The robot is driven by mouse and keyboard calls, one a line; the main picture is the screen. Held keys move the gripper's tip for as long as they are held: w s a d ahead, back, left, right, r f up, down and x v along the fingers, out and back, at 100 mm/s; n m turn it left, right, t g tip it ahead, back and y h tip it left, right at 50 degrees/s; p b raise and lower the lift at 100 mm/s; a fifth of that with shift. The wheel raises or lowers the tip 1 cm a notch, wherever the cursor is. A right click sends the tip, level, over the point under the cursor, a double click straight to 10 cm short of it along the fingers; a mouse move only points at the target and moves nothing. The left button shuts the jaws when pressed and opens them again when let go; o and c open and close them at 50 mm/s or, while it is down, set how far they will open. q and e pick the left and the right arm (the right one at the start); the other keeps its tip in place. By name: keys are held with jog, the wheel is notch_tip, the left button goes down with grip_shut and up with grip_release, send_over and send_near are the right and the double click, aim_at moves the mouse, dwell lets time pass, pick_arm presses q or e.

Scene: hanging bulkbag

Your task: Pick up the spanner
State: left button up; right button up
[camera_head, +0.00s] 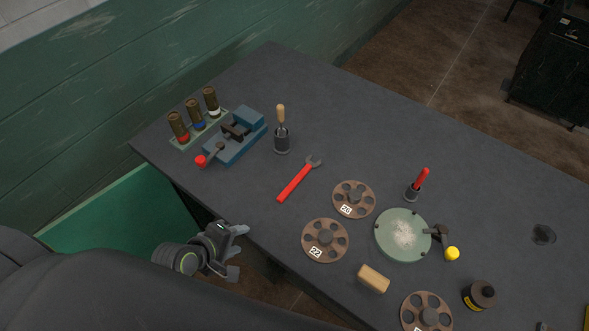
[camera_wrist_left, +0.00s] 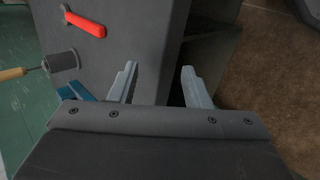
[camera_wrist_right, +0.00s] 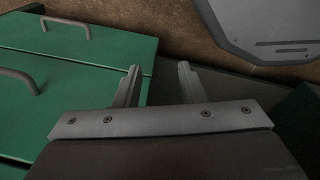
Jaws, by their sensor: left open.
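The spanner (camera_head: 295,184) has a red handle and a grey open jaw. It lies flat on the dark table, with its jaw towards the back right in the head view. It also shows in the left wrist view (camera_wrist_left: 86,24) at the upper left. My left gripper (camera_head: 238,252) is open and empty, off the table's front edge and nearer to me than the spanner. Its two fingers stand apart in the left wrist view (camera_wrist_left: 158,82). My right gripper (camera_wrist_right: 158,85) shows only in its own wrist view, open and empty above the floor beside a green cabinet.
The table (camera_head: 330,120) is clear behind.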

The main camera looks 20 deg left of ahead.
pick_arm(q)
jog(key=w+r+n+t, duration=0.1)
jog(key=n, duration=0.3)
jog(key=w+d+r+n+t+h, duration=0.1)
jog(key=w+r+n+t, duration=0.1)
jog(key=n, duration=0.3)
jog(key=w+d+r+n+t, duration=0.1)
jog(key=w+n, duration=0.1)
jog(key=n, duration=0.3)
jog(key=shift+d+r+h+p, duration=0.15)
jog(key=shift+d+h+p, duration=0.05)
jog(key=shift+h+p, duration=0.15)
jog(key=n, duration=0.1)
jog(key=w+n+t, duration=0.1)
jog(key=n, duration=0.1)
jog(key=shift+r, duration=0.35)
send_near(296, 180)
jog(key=shift+p+x, duration=0.3)
jog(key=shift+x, duration=3.8)
grip_shut()
